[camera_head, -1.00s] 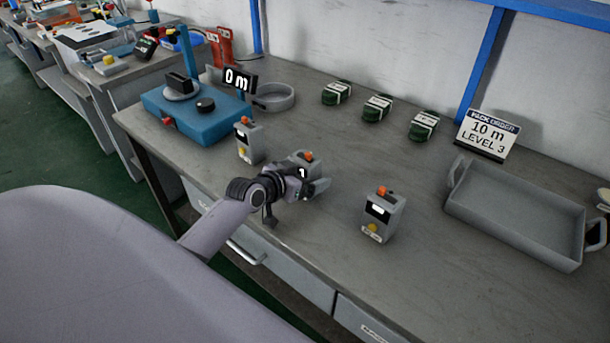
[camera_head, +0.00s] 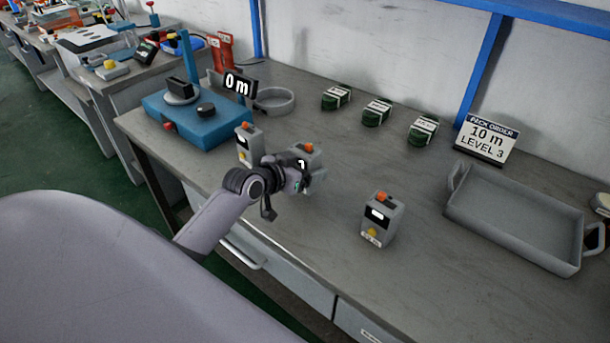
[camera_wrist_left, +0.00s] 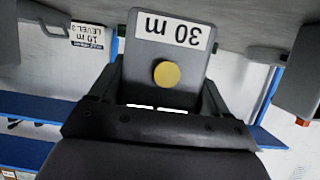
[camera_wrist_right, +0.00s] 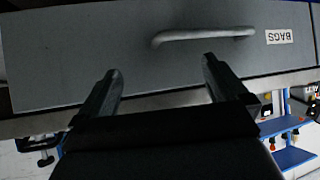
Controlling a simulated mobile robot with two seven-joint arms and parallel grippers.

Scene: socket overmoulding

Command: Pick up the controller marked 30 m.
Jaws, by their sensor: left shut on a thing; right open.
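The controller marked 30 m (camera_wrist_left: 195,62) is a grey box with a yellow button and a white label, upside down in the left wrist view. Its orange-topped upper part also shows in the head view (camera_head: 304,149). My left gripper (camera_head: 312,180) is shut on it, with a finger on each side of the box; the hand hides much of it from the head. It appears slightly above the bench. My right gripper (camera_wrist_right: 160,82) is open and empty, facing a drawer front; it is outside the head view.
Similar controllers stand left (camera_head: 249,147) and right (camera_head: 383,222) of the held one. A blue machine (camera_head: 205,125) with a 0 m display (camera_head: 239,84), several green coils (camera_head: 376,112), an order sign (camera_head: 487,138) and a grey tray (camera_head: 510,248) share the bench. Bare bench lies between.

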